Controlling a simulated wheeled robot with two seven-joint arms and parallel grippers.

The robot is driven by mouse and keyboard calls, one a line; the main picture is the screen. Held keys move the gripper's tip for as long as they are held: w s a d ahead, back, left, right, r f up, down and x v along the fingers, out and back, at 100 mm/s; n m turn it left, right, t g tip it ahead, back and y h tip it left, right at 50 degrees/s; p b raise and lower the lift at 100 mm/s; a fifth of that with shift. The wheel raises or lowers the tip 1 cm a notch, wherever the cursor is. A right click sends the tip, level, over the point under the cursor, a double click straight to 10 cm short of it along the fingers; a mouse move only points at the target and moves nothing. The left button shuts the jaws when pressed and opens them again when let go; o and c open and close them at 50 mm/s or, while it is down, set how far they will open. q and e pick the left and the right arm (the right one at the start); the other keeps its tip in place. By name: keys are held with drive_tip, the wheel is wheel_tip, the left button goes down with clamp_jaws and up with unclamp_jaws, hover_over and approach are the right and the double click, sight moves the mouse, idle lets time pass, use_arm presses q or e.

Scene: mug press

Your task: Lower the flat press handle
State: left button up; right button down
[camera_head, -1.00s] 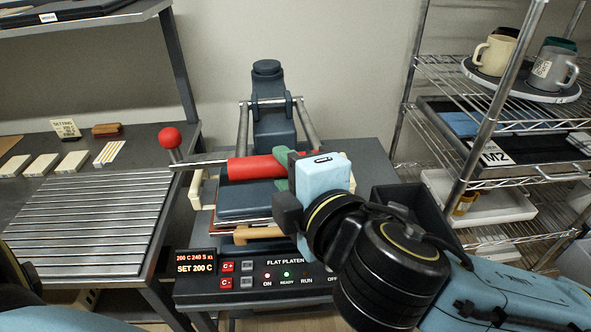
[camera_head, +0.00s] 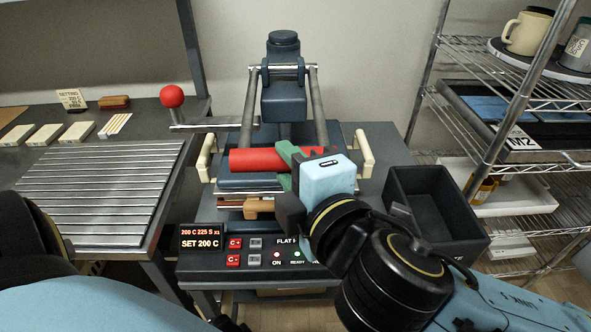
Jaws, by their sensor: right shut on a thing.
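The flat press (camera_head: 283,105) stands at the centre, with a dark column and two metal side arms running forward. Its red handle (camera_head: 258,160) lies crosswise at the front, just above the dark plate stack (camera_head: 250,182). My right gripper (camera_head: 287,158) is shut on the right part of the red handle, its green finger pads against it.
A black open bin (camera_head: 435,213) stands right of the press. The control panel (camera_head: 262,257) is below it. A red-knobbed lever (camera_head: 172,96) and ribbed rack (camera_head: 95,190) are at left. A wire shelf (camera_head: 470,105) with mugs is at right.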

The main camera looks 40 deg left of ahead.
drive_tip(key=shift+w+f, duration=0.15)
drive_tip(key=shift+f, duration=0.35)
drive_tip(key=c, duration=1.3)
unclamp_jaws()
drive_tip(key=shift+a+f, duration=0.1)
drive_tip(key=shift+a, duration=0.1)
drive_tip(key=shift+o, duration=1.1)
drive_tip(key=shift+w+a, duration=0.15)
use_arm(q)
drive_tip(key=shift+w+a, duration=0.1)
use_arm(e)
drive_tip(key=shift+d+r, duration=0.25)
